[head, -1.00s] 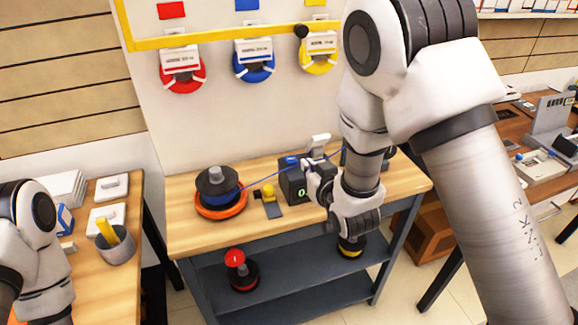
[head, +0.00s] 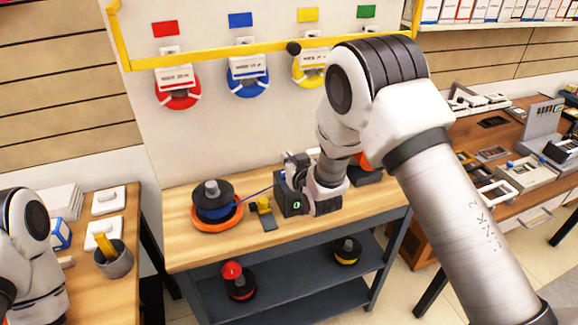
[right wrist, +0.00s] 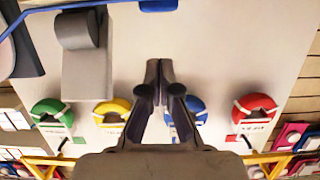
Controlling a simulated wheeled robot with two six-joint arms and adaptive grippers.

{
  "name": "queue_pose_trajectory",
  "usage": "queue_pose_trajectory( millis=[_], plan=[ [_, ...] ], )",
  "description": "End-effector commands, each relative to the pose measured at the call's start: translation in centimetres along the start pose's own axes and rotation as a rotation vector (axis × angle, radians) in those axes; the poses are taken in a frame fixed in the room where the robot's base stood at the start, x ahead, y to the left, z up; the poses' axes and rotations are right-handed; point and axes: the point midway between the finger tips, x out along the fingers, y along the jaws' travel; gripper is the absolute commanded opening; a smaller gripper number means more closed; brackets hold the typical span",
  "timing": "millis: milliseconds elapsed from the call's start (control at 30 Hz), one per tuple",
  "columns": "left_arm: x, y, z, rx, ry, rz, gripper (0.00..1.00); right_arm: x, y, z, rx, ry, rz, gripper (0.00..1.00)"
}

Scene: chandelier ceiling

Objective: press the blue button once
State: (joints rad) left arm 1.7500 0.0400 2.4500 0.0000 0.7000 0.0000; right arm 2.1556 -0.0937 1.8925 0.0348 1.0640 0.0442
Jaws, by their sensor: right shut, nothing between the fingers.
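A small black box (head: 281,205) with a green digit on its front stands on the workbench (head: 187,258). A blue cable (head: 258,191) runs to it from a spool on the left. I cannot make out the blue button now; my right gripper (head: 291,172) and wrist cover the top of the box. The right gripper is right over or beside the box top; I cannot tell whether it touches. In the right wrist view its two dark fingers (right wrist: 160,90) are together with nothing between them. My left gripper is out of view; only part of its arm shows at the left.
A cable spool (head: 213,203) on an orange ring and a small yellow-topped part (head: 265,205) stand left of the box. Red (head: 178,90), blue (head: 248,80) and yellow coils hang on the back panel. A side table with a grey cup (head: 115,262) is at left.

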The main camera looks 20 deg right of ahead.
Motion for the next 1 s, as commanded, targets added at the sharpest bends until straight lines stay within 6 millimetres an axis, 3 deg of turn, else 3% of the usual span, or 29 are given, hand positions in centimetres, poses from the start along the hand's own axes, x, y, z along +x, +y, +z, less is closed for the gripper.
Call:
queue_pose_trajectory(
  millis=[100,233,600,800,1000],
  plan=[
    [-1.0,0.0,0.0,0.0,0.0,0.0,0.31,0.3,0.0,2.2,0.001,-0.006,0.0,0.0],
    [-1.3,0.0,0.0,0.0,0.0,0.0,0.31,0.7,0.0,3.5,0.0,-0.003,0.0,0.0],
    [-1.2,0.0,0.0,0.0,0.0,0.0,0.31,0.8,0.0,4.0,0.0,-0.001,0.0,0.0],
    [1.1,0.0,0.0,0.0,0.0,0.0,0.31,1.3,0.0,6.1,0.0,-0.002,0.0,0.0],
    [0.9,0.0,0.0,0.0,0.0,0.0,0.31,1.2,0.0,6.3,0.0,-0.011,-0.001,0.0]
  ],
)
